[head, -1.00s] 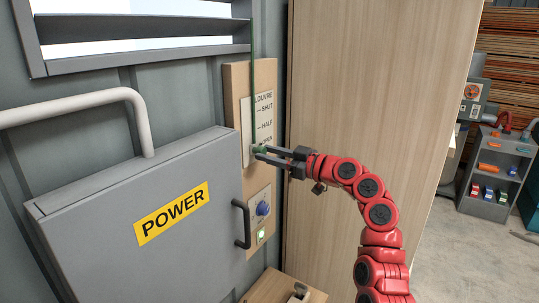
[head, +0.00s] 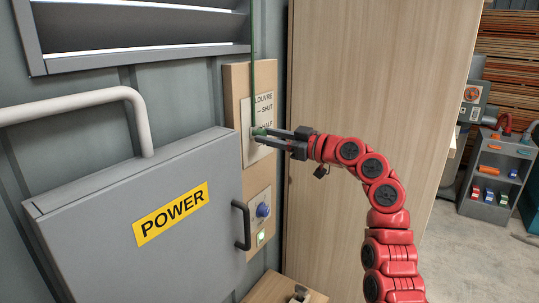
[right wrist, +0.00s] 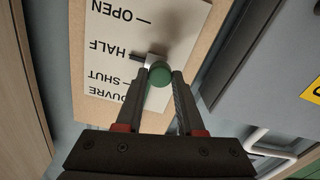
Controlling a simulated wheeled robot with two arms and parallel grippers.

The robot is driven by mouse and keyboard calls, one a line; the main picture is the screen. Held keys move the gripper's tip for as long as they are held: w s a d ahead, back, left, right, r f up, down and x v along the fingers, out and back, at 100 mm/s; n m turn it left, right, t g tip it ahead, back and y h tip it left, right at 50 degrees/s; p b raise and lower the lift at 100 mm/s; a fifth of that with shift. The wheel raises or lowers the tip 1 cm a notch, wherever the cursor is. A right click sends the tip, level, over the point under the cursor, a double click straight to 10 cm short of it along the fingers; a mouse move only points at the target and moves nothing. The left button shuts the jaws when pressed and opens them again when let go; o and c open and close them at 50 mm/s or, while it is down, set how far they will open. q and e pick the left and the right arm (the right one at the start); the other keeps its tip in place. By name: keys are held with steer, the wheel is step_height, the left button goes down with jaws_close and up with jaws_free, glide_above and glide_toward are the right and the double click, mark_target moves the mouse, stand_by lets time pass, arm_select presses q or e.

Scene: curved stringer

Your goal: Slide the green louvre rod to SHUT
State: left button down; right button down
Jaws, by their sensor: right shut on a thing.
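The green louvre rod (head: 253,65) runs upright from the louvre window down to a green knob (head: 260,131). My right gripper (head: 262,136) is shut on this knob. In the right wrist view the round green knob (right wrist: 160,75) sits between the two fingertips (right wrist: 162,79), close to the HALF mark. The wrist view shows the plate upside down with OPEN at the top (right wrist: 185,20). My left gripper is not in view.
A grey POWER box (head: 150,215) with a dark handle (head: 242,224) stands left of the plate. A blue knob (head: 263,210) and lit green button (head: 261,237) are below it. A tall wooden panel (head: 370,70) stands close on the right.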

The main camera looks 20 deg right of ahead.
step_height(320, 180, up, 5)
steer(key=shift+r+p, duration=0.2)
steer(key=shift+p, duration=0.15)
steer(key=c, duration=0.5)
jaws_free()
steer(key=shift+f, duration=0.1)
steer(key=b+v, duration=0.5)
steer(key=v, duration=1.2)
steer(key=shift+s+d+b, duration=0.15)
steer(key=shift+s+b, duration=0.05)
steer(key=shift+b, duration=0.1)
